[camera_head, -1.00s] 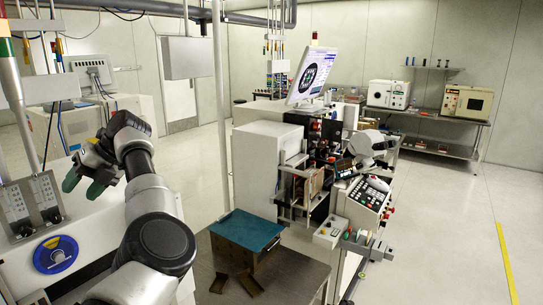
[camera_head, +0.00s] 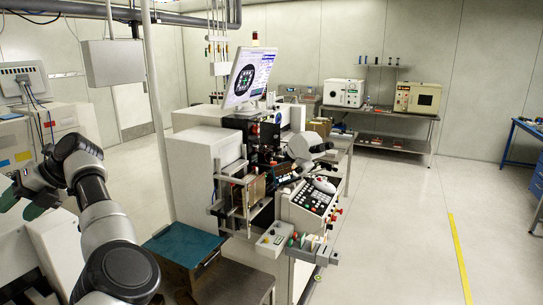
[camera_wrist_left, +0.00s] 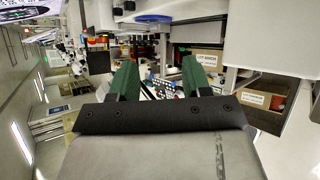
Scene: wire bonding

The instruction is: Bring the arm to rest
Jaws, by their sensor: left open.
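My left arm comes in from the lower left in the head view, bent at the elbow. My left gripper (camera_head: 25,200) is at the left edge there, over a white machine. In the left wrist view the left gripper (camera_wrist_left: 158,80) has its two green fingers apart with nothing between them. My right arm and gripper are not in view.
A bonding machine with a monitor (camera_head: 250,76) and a keypad panel (camera_head: 312,199) stands in the middle. A teal-topped box (camera_head: 185,244) sits on a dark table in front. A shelf with two ovens (camera_head: 343,93) is at the back. Floor on the right is open, with a blue bench (camera_head: 524,150) at the edge.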

